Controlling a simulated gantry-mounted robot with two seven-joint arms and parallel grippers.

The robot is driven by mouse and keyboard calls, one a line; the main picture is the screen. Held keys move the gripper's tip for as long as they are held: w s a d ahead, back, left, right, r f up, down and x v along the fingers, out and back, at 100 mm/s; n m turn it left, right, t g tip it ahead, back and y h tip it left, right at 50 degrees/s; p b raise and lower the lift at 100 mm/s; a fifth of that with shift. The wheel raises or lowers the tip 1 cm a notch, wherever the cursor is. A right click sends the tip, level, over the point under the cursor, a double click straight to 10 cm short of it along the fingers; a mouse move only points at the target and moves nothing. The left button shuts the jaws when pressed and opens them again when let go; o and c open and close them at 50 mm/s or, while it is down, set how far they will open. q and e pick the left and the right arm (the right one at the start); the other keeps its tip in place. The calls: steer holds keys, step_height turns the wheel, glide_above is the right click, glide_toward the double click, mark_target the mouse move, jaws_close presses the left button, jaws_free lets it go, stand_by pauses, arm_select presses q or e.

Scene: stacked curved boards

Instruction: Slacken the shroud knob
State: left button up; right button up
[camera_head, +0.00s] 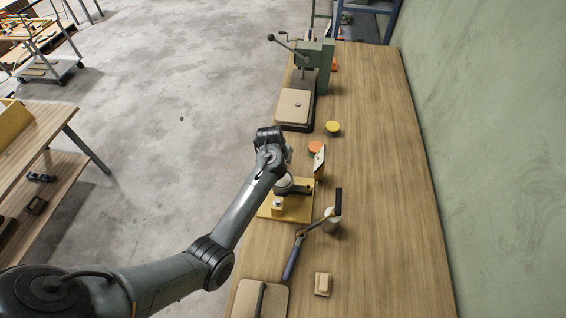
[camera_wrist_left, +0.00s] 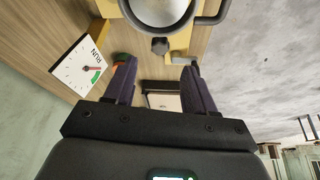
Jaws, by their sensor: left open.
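The dark knob (camera_wrist_left: 160,46) shows in the left wrist view, at the near side of a grey round housing (camera_wrist_left: 158,8) with a curved dark bar beside it. My left gripper (camera_wrist_left: 158,76) is open and empty. Its two dark fingers stand either side of the knob's line, with the knob beyond the tips and apart from them. In the head view the yellow fixture base (camera_head: 294,213) sits under my left arm (camera_head: 245,215). The arm hides the knob and most of my gripper there. My right gripper is not in view.
A green press (camera_head: 325,65) stands at the back. A long-handled tool (camera_head: 293,258) lies in front. The bench's right side is clear.

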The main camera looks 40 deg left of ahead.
arm_select(q)
steer(key=shift+b+x, duration=0.4)
steer(key=shift+x, duration=3.15)
steer(key=shift+c, duration=0.2)
